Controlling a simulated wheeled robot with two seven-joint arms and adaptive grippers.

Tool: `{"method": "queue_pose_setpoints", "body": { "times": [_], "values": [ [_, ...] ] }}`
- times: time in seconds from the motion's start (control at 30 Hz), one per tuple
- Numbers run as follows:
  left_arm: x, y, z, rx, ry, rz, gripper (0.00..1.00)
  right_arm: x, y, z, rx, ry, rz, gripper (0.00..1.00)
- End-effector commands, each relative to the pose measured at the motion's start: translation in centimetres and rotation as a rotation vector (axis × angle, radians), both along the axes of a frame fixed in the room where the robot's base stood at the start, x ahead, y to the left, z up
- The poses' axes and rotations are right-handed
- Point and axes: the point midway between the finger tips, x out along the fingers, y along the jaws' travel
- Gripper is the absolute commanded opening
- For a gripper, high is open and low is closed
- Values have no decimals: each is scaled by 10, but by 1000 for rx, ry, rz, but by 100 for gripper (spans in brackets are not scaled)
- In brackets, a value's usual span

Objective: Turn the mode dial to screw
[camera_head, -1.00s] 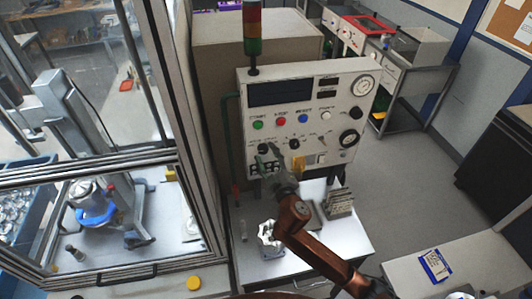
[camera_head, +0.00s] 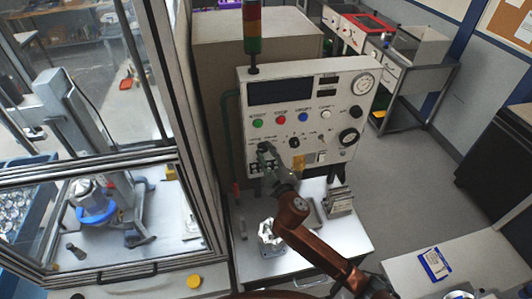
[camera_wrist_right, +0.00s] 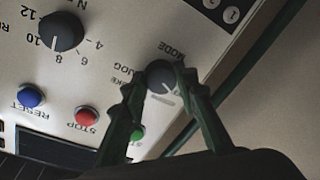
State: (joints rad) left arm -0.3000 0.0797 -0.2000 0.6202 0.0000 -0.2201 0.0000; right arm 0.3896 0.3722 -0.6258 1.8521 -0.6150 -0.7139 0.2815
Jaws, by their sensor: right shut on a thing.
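The mode dial (camera_wrist_right: 160,76) is a dark round knob on the pale control panel (camera_head: 345,90). In the right wrist view the word MODE shows beside it and JOG is partly readable; other labels there are covered or too small. A light pointer mark on the knob points down and to the right in that view. My right gripper (camera_wrist_right: 155,82) has one finger on each side of the knob and is shut on it. In the head view the right gripper (camera_head: 264,149) is at the panel's lower left and covers the dial. My left gripper is not in view.
A numbered dial (camera_wrist_right: 67,30), a red stop button (camera_wrist_right: 87,118), a blue reset button (camera_wrist_right: 30,97) and a green button (camera_wrist_right: 137,133) sit near the fingers. A metal part (camera_head: 270,238) and a grey block (camera_head: 340,200) stand on the white table below the panel.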

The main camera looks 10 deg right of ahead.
Motion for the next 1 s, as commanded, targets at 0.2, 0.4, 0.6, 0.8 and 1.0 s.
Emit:
{"method": "queue_pose_setpoints", "body": {
  "times": [0.2,0.4,0.6,0.8,1.0],
  "values": [
    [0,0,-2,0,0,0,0,0,0,-1,18,2,0,3],
    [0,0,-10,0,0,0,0,0,0,-3,99,9,-1,3],
    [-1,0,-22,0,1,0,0,-1,1,-4,248,21,-1,3],
    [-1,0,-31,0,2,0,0,0,1,-5,420,34,-2,3],
    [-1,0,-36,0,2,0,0,0,1,-5,574,47,-2,3]
  ]
}}
